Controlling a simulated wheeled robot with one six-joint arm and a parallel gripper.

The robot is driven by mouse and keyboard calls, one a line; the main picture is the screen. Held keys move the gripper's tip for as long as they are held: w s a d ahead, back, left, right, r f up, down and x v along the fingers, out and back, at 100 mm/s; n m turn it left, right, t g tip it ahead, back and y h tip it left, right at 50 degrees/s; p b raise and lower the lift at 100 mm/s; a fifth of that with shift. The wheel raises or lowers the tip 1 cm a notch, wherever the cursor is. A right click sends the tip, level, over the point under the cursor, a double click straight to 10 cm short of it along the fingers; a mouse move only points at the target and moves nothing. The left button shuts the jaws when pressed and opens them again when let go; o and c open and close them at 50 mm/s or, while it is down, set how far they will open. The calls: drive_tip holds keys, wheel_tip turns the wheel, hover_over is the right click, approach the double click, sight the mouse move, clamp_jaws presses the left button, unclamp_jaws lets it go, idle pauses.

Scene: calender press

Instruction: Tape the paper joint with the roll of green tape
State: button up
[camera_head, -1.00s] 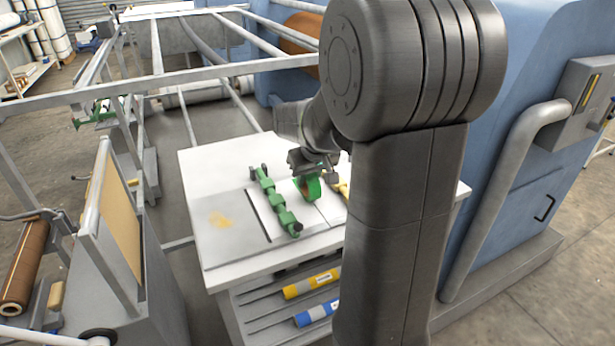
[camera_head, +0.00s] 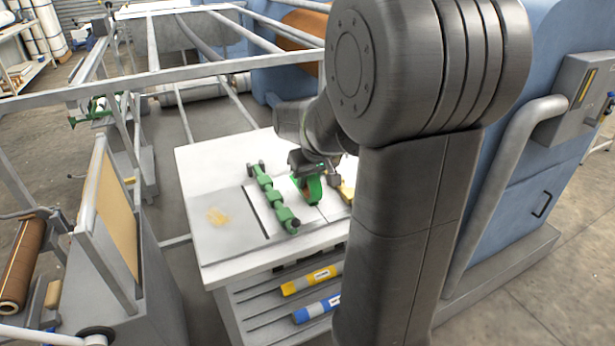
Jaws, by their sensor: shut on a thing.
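The roll of green tape (camera_head: 313,190) is in my gripper (camera_head: 309,177), which is shut on it, low over the white table (camera_head: 222,163). I cannot tell whether the roll touches the surface below it. A pale sheet (camera_head: 283,190) lies flat under and left of the roll, with a thin dark line across it to the right of the roll's lower end. I cannot tell whether that line is the joint. My arm hides the table's right part.
A green clamp bar (camera_head: 272,200) lies left of the roll, beside a dark slot. A yellow object (camera_head: 346,191) sits right of the gripper, partly hidden. Yellow (camera_head: 311,280) and blue (camera_head: 316,309) tubes lie on the shelf below. The table's back left is clear.

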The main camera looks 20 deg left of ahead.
sight(317, 191)
drive_tip(key=shift+s+d+f, duration=0.15)
drive_tip(key=shift+d, duration=0.05)
drive_tip(key=shift+s+d, duration=0.2)
drive_tip(key=shift+d, duration=0.05)
idle(0.3)
drive_tip(key=shift+s+d, duration=0.1)
drive_tip(key=shift+s+d, duration=0.25)
drive_tip(key=shift+d, duration=0.05)
drive_tip(key=shift+s+d, duration=0.1)
idle(0.5)
drive_tip(key=shift+s+d, duration=0.3)
drive_tip(key=shift+d, duration=0.05)
drive_tip(key=shift+d, duration=0.1)
drive_tip(key=shift+s+d, duration=0.3)
idle(0.3)
drive_tip(key=shift+s+d, duration=0.1)
drive_tip(key=shift+s, duration=0.05)
